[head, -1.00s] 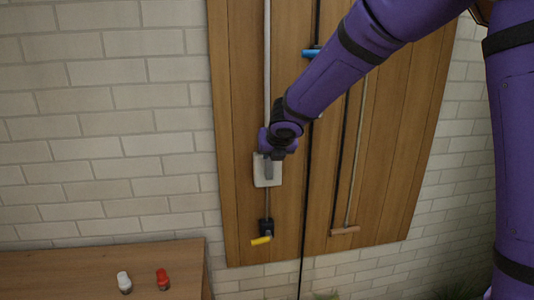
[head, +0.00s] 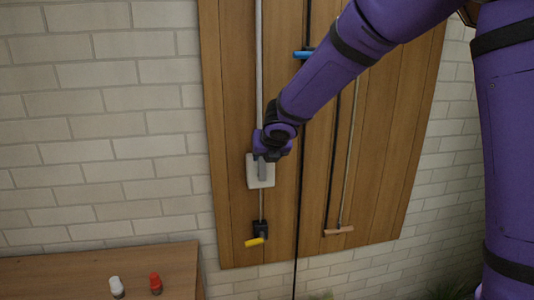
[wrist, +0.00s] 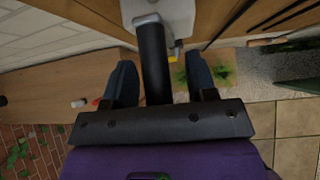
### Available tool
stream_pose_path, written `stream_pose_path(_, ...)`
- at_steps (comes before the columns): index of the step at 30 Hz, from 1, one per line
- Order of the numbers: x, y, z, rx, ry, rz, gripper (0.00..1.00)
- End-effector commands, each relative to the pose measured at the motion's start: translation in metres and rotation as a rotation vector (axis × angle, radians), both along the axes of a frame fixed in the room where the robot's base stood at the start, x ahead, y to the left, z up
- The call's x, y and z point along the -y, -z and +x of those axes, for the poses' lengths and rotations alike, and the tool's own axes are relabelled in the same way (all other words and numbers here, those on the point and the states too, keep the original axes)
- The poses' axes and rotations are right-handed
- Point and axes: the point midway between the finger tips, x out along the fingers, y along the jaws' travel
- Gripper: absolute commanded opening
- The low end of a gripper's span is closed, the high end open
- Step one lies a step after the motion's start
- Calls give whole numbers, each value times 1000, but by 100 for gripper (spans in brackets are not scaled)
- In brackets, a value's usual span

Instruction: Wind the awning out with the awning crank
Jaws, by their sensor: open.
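A white plate (head: 266,177) is mounted on the wooden board, with a grey lever-like handle (head: 262,169) on its front. A pale rod (head: 260,60) runs above the plate, and a thinner one runs below it to a black block (head: 259,229) with a yellow handle (head: 254,242). Which part is the awning crank I cannot tell for certain. My gripper (head: 271,146) is at the plate. In the wrist view my gripper (wrist: 160,78) is open, its fingers on either side of the dark handle (wrist: 154,62), with gaps visible on both sides. The white plate (wrist: 174,14) is just beyond.
Right of the plate on the board hang a blue-handled piece (head: 303,55), a dark cord and a rod with a wooden crossbar (head: 339,231). A wooden table (head: 60,274) at lower left bears a white-capped bottle (head: 116,286) and a red-capped bottle (head: 155,283). Brick wall surrounds the board.

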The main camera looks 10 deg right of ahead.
Motion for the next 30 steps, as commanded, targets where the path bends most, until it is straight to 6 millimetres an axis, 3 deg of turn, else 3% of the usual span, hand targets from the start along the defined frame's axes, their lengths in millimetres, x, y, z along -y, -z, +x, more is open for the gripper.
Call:
stream_pose_path(7, 1, -14, -12, 3, 2, 3, 52)
stream_pose_path(21, 5, -66, -65, 3, 0, 0, 52)
stream_pose_path(30, 6, -76, -76, 0, 1, -1, 52)
